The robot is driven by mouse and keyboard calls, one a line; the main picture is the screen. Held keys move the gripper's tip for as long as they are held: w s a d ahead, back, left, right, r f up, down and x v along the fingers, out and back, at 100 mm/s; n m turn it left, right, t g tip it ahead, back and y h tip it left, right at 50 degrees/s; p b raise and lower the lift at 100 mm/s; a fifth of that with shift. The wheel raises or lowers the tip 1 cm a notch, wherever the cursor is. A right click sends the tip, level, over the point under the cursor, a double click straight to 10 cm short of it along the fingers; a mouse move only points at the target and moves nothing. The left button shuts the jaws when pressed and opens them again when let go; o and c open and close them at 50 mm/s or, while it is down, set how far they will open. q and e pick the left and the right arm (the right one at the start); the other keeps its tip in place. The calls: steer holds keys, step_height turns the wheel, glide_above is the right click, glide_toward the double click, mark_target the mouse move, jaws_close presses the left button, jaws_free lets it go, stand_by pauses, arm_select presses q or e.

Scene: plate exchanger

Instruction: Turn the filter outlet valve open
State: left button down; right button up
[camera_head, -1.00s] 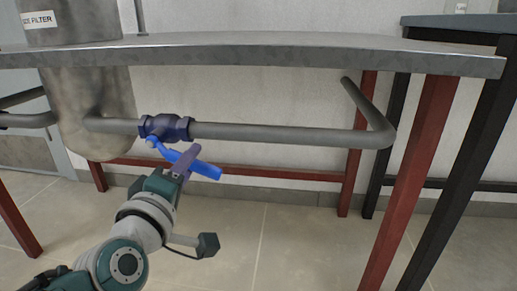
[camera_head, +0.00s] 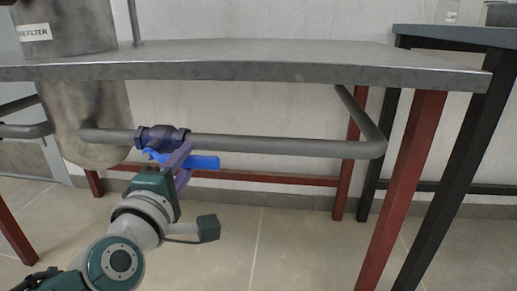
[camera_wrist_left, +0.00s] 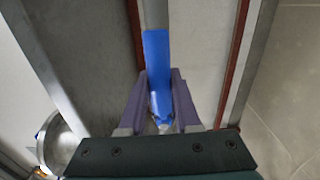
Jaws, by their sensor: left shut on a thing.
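The filter outlet valve (camera_head: 160,137) is a dark blue body on the grey horizontal pipe below the table, just right of the filter tank (camera_head: 92,108). Its bright blue lever handle (camera_head: 205,162) points right, close to parallel with the pipe. My left gripper (camera_head: 184,158) is at the handle, its purple fingers shut on it. In the left wrist view the blue handle (camera_wrist_left: 157,62) runs between the two fingers (camera_wrist_left: 158,95) and extends beyond them. The part of the handle behind the fingers is hidden in the head view. My right gripper is not in view.
The metal tabletop (camera_head: 250,62) overhangs the valve and pipe. The pipe (camera_head: 285,146) runs right and bends up near a red table leg (camera_head: 405,185). A darker table (camera_head: 460,38) stands at the right. The tiled floor below is clear.

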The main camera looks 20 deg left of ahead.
arm_select(q)
steer(key=shift+r, duration=0.3)
steer(key=c, duration=0.9)
jaws_free()
steer(key=shift+c, duration=0.2)
steer(key=o, duration=0.3)
steer(key=shift+f, duration=0.15)
steer(key=p+v, duration=0.3)
steer(key=v, duration=0.7)
steer(key=shift+w, duration=0.1)
